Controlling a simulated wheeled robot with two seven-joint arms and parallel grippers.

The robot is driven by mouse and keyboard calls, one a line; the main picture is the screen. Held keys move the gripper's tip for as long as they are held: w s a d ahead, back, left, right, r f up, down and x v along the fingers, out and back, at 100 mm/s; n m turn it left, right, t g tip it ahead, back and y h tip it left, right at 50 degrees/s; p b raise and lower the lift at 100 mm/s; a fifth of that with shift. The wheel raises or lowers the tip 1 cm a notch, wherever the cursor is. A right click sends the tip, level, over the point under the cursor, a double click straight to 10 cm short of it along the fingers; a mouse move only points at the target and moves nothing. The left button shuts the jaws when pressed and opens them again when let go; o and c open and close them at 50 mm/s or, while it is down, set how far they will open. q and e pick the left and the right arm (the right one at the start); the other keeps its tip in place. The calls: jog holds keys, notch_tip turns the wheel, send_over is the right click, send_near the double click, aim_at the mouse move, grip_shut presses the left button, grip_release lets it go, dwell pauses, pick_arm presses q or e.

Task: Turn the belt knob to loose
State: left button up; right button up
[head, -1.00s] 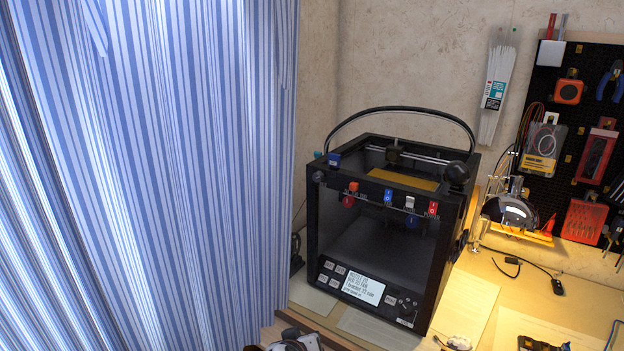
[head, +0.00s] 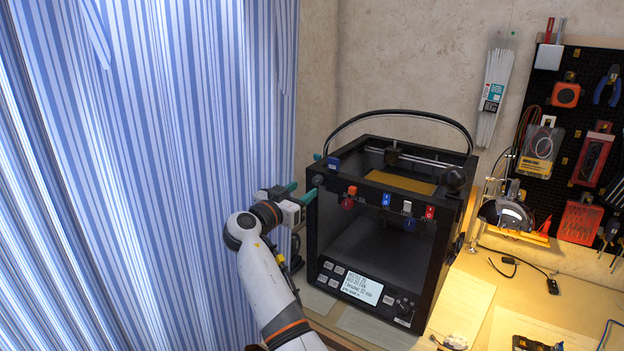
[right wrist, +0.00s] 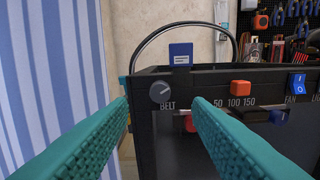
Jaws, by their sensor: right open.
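The belt knob (right wrist: 160,91) is a small grey dial with a light pointer line, above the word BELT on the printer's black front frame. Its pointer slants toward the upper right. In the head view the knob (head: 318,180) is at the printer's upper left front corner. My right gripper (head: 305,187) is open in front of that corner. In the right wrist view its teal fingers (right wrist: 160,101) stand on either side of the knob, with a gap around it. I cannot read a loose mark. My left gripper is not in view.
The black 3D printer (head: 312,235) stands on the bench. An orange slider (right wrist: 241,86) and a blue rocker switch (right wrist: 297,83) sit right of the knob. A blue block (right wrist: 180,54) is above it. A striped curtain (head: 150,150) hangs close on the left.

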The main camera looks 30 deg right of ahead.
aim_at(316, 181)
jog(key=p+x, duration=0.1)
jog(key=x, duration=0.3)
jog(key=shift+w+d+r, duration=0.1)
jog(key=shift+d, duration=0.15)
jog(key=shift+w+d, duration=0.25)
jog(key=shift+d, duration=0.3)
grip_shut()
